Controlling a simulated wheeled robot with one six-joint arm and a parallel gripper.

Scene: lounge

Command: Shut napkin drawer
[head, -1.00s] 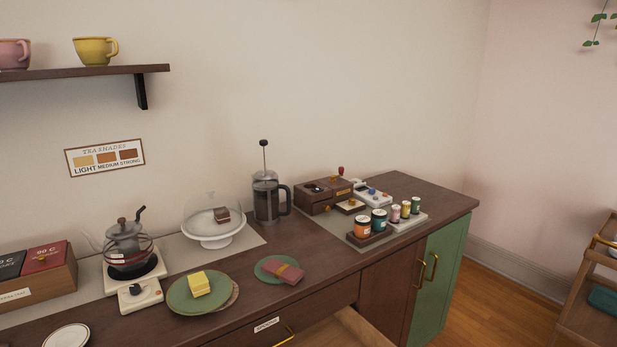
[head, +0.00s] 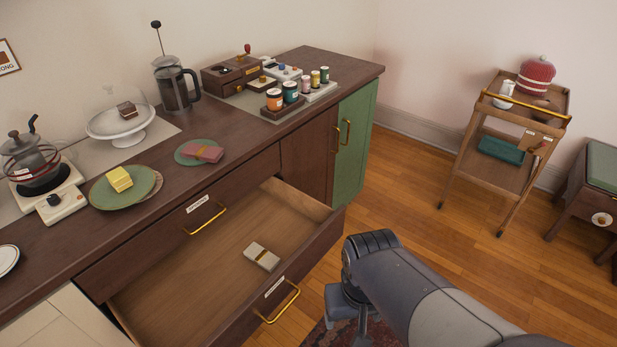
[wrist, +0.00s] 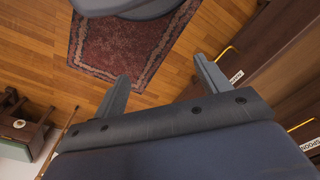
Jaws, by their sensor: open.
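The napkin drawer (head: 322,238) is the lower drawer of the dark wood counter and is pulled far out. Its front has a brass handle (head: 281,304) and a small label. A folded pale napkin bundle (head: 262,257) with a band lies inside; the rest of the visible drawer floor is bare. In the wrist view the drawer's front and label (wrist: 236,76) show at the right. My gripper (wrist: 161,68) is open and empty, with its fingers pointing over the floor, apart from the drawer front. In the head view it hangs to the right of the drawer, partly hidden by my arm.
The spoons drawer (head: 180,221) above is shut. Plates, a kettle, a French press (head: 174,82) and jars stand on the counter. A wooden trolley (head: 471,165) stands at the right. A red patterned rug (wrist: 128,40) lies on the wooden floor, with free floor between counter and trolley.

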